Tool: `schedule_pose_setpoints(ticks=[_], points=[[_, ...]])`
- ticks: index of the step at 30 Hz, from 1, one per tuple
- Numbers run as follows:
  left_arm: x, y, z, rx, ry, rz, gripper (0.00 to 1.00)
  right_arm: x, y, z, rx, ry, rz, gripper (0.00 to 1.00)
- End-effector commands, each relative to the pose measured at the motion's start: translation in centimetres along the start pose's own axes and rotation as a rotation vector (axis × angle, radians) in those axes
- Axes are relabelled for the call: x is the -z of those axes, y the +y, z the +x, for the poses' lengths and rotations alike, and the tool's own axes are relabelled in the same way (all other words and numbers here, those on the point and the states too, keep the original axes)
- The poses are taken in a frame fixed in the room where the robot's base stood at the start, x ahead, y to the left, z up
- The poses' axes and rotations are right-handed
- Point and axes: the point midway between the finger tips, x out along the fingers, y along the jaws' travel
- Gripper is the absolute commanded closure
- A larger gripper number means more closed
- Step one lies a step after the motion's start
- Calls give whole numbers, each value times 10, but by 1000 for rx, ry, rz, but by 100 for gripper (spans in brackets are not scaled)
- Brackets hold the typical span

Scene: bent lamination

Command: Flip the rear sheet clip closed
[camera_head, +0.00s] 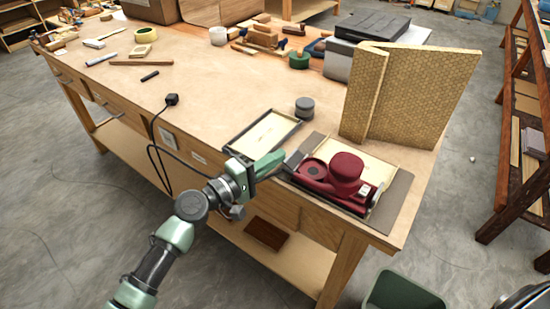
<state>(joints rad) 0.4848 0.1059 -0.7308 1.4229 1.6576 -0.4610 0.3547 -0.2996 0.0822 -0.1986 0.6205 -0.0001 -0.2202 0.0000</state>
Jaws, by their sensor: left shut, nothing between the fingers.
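A dark red sander (345,172) lies on a grey mat (398,197) at the bench's front right corner. A small pale fitting (365,190) shows on its right end. My left gripper (291,163) reaches in from the lower left and is shut and empty, with its tip close to the sander's left end. I cannot tell whether it touches the sander. The rear sheet clip is too small and partly covered to make out, so I cannot tell how it stands. My right gripper is not in view.
A shallow dark-rimmed tray (238,151) and a grey round puck (304,107) are beside the sander. Tan textured boards (410,95) stand behind it. A black cable (152,150) hangs over the front edge. A green bin (400,292) is on the floor. The bench's left middle is mostly clear.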

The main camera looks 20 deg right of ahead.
Motion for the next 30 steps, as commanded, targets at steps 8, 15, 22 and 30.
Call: schedule_pose_setpoints(ticks=[8, 15, 22, 30], points=[[-2, 4, 0, 15, -1, 64, 100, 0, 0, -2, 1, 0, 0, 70], [-4, 10, 1, 40, -2, 165, 100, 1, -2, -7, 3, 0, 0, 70], [-8, 18, 2, 77, -2, 313, 100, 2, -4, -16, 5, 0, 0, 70], [-14, 24, 3, 119, -2, 477, 100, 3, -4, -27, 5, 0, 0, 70]])
